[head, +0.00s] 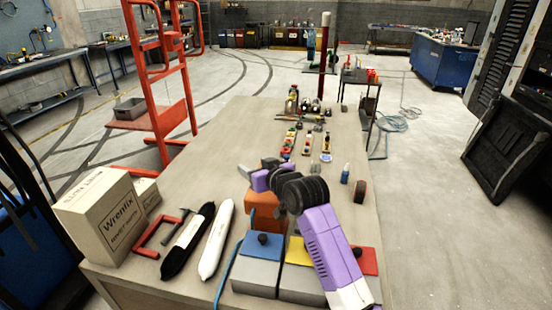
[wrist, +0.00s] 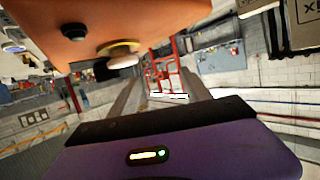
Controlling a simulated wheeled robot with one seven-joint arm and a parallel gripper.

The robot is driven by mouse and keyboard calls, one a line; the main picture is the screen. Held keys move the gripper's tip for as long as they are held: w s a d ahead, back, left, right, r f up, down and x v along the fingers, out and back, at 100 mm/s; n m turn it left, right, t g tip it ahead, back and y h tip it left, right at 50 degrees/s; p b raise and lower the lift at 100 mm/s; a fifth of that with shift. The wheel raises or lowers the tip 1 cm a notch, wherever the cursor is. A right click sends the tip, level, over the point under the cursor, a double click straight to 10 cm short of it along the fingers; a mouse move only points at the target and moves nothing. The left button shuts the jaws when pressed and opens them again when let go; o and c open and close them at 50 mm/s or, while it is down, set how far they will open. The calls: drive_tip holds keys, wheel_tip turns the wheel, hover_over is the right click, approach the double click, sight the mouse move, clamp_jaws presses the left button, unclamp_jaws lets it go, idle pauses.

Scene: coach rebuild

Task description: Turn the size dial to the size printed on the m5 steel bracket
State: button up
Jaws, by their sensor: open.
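An orange box (head: 262,222) stands on the table, partly hidden behind my arm. In the wrist view its orange face (wrist: 165,20) fills the top, with a black knob (wrist: 72,31) and a round yellow and white dial (wrist: 120,50). The dial's markings cannot be read. My gripper (wrist: 160,92) is open, its two grey fingers apart with nothing between them. They lie just below the dial in the picture, and I cannot tell whether one touches it. In the head view the fingertips are hard to make out. I cannot pick out the m5 steel bracket or its printed size.
Grey boxes with blue (head: 262,246), yellow (head: 298,252) and red (head: 365,262) tops stand at the front. A Wrenfix carton (head: 100,212), a red frame (head: 158,237), and black (head: 188,240) and white (head: 216,238) objects lie left. Small parts (head: 305,143) cover the far middle.

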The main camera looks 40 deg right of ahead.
drive_tip(key=w+d+r+g, duration=0.2)
drive_tip(key=w+d, duration=0.1)
drive_tip(key=shift+d+r+n+y, duration=0.15)
drive_tip(key=shift+r+n+y, duration=0.15)
drive_tip(key=shift+r, duration=0.05)
drive_tip(key=d+r+g+p, duration=0.1)
drive_tip(key=d+r+g, duration=0.3)
drive_tip(key=d+r, duration=0.2)
drive_tip(key=s+a+f+n+g+y, duration=0.1)
drive_tip(key=s+f+g+y, duration=0.1)
drive_tip(key=s+f+g, duration=0.3)
drive_tip(key=shift+t, duration=0.5)
drive_tip(key=p+x, duration=0.2)
drive_tip(key=x, duration=0.3)
drive_tip(key=shift+w+a+f, duration=0.1)
drive_tip(key=shift+w+f, duration=0.05)
drive_tip(key=shift+f, duration=0.05)
clamp_jaws()
